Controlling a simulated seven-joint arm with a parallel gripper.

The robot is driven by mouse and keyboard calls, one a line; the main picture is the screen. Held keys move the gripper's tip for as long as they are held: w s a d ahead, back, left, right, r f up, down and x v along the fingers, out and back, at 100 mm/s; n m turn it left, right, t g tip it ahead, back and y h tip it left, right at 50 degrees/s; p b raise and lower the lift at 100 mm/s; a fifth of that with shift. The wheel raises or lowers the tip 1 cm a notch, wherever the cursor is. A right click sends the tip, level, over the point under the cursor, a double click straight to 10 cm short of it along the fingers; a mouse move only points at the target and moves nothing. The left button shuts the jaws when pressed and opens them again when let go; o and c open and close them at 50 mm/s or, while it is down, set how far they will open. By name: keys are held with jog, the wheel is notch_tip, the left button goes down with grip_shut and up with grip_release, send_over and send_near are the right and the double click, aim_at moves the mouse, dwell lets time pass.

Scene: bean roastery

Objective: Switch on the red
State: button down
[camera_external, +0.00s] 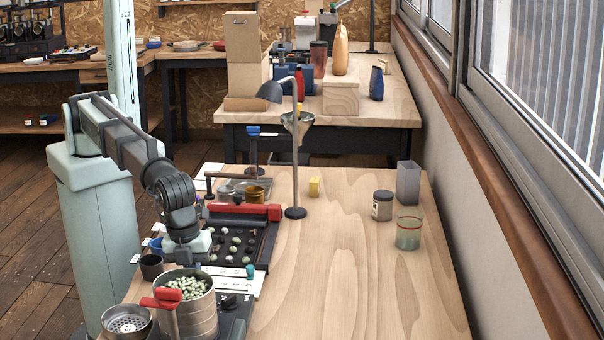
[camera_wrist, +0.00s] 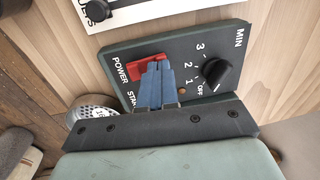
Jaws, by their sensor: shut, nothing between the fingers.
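The red switch (camera_wrist: 138,66), labelled POWER, sits on a dark control panel (camera_wrist: 213,45) in the wrist view. My gripper (camera_wrist: 158,66) has its blue fingers shut together, with nothing between them. Its fingertips overlap the red switch in the picture and hide part of it. I cannot tell whether they touch it. Which way the switch is set is unclear. In the external view my gripper's fingers are hidden behind the metal pot of beans (camera_external: 200,312), and the red switch cannot be made out.
A black dial (camera_wrist: 222,74) with OFF, 1, 2 and 3 marks sits beside the switch. A START label is partly covered by my fingers. A perforated metal bowl (camera_external: 127,321) and a red handle (camera_external: 162,299) stand near the pot. The table's right side is mostly clear.

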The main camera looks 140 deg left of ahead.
jog(key=shift+s+d+r, duration=0.15)
jog(key=shift+s+d, duration=0.35)
jog(key=shift+r, duration=0.1)
notch_tip(320, 180, up, 14)
jog(key=w+a, duration=0.1)
jog(key=shift+w+a, duration=0.3)
dwell(0.3)
